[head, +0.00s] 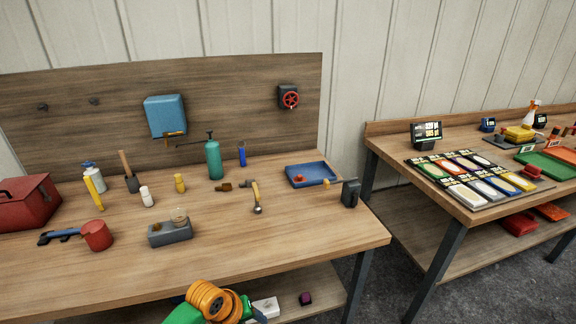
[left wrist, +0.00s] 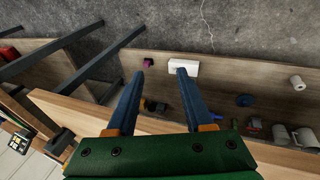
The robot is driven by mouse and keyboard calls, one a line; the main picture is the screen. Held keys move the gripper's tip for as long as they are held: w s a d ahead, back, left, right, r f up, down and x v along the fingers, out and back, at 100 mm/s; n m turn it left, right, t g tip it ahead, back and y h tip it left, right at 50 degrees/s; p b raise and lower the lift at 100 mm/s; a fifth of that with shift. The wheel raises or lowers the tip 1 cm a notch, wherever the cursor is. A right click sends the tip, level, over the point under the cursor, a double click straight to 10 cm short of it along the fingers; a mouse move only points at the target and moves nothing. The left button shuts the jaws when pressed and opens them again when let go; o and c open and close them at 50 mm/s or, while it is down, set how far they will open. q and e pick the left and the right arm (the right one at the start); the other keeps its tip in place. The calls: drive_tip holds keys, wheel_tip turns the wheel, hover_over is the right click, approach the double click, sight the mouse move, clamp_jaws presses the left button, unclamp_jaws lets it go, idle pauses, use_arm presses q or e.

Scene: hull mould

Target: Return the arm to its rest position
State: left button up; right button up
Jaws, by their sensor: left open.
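My left gripper (left wrist: 164,76) is open in the left wrist view, its two blue fingers apart with nothing between them. Its green body fills the bottom of that view. In the head view, my green and orange arm shows at the bottom edge, in front of the workbench (head: 290,255); the fingertips are not clear there. The left wrist view looks down past the bench edge to the lower shelf (left wrist: 222,78). A white block (left wrist: 184,67) shows beyond the right fingertip, and a small purple cube (left wrist: 147,62) near the left fingertip. My right gripper is in neither view.
A second table (head: 470,207) stands right, past a gap.

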use_arm(q)
drive_tip(key=s+a+f+m+y, duration=0.1)
drive_tip(key=s+a+f, duration=0.2)
drive_tip(key=s+f, duration=0.35)
drive_tip(key=s+a+f+y, duration=0.1)
drive_tip(key=s+a+f, duration=0.25)
drive_tip(key=f, duration=0.65)
drive_tip(key=s+a+f+m, duration=0.1)
drive_tip(key=s+f, duration=0.2)
drive_tip(key=s, duration=0.5)
drive_tip(key=s+a+f+m+g, duration=0.1)
drive_tip(key=s+f+m, duration=0.1)
drive_tip(key=s, duration=0.6)
drive_tip(key=s+a+f+m+g+y, duration=0.1)
drive_tip(key=s+f, duration=0.3)
drive_tip(key=s, duration=0.4)
drive_tip(key=shift+s+a+m, duration=0.35)
drive_tip(key=shift+m, duration=0.25)
